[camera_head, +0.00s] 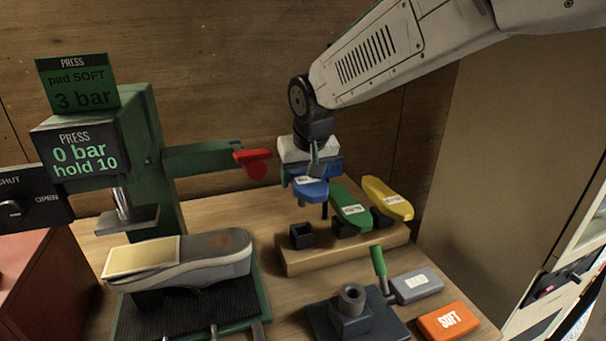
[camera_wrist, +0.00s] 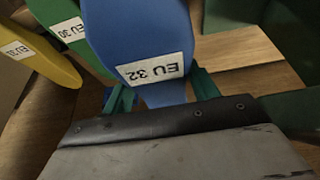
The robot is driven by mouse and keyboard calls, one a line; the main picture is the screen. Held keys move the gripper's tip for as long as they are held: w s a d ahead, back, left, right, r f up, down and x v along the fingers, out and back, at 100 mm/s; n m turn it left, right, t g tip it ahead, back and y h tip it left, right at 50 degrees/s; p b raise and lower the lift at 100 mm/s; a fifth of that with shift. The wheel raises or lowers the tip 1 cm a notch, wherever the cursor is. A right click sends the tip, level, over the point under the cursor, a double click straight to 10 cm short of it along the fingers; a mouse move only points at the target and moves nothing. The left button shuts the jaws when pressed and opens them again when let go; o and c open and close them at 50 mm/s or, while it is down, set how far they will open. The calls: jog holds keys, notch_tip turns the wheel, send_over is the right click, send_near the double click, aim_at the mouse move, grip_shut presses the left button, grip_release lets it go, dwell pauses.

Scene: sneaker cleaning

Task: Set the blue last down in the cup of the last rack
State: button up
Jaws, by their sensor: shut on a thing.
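The blue last (camera_head: 311,189), labelled EU 32, is held in my gripper (camera_head: 313,168) above the left end of the last rack (camera_head: 345,257). In the wrist view the blue last (camera_wrist: 135,35) sits between the green fingers of my gripper (camera_wrist: 160,93). A thin dark stem shows below the last. The rack's left cup (camera_head: 302,235) is a dark square socket, open and empty, below the last and slightly left of the stem. The last is apart from the cup. The gap in depth is hard to judge.
A green last (camera_head: 350,208) and a yellow last (camera_head: 388,199) stand on the rack to the right. The press (camera_head: 150,160) with a red handle (camera_head: 252,161) is on the left. A sneaker (camera_head: 190,262) lies in front of it. An orange SOFT block (camera_head: 448,320) is front right.

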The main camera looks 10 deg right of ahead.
jog(key=shift+f, duration=2.85)
jog(key=shift+f, duration=2.35)
jog(key=o, duration=1)
jog(key=v, duration=0.8)
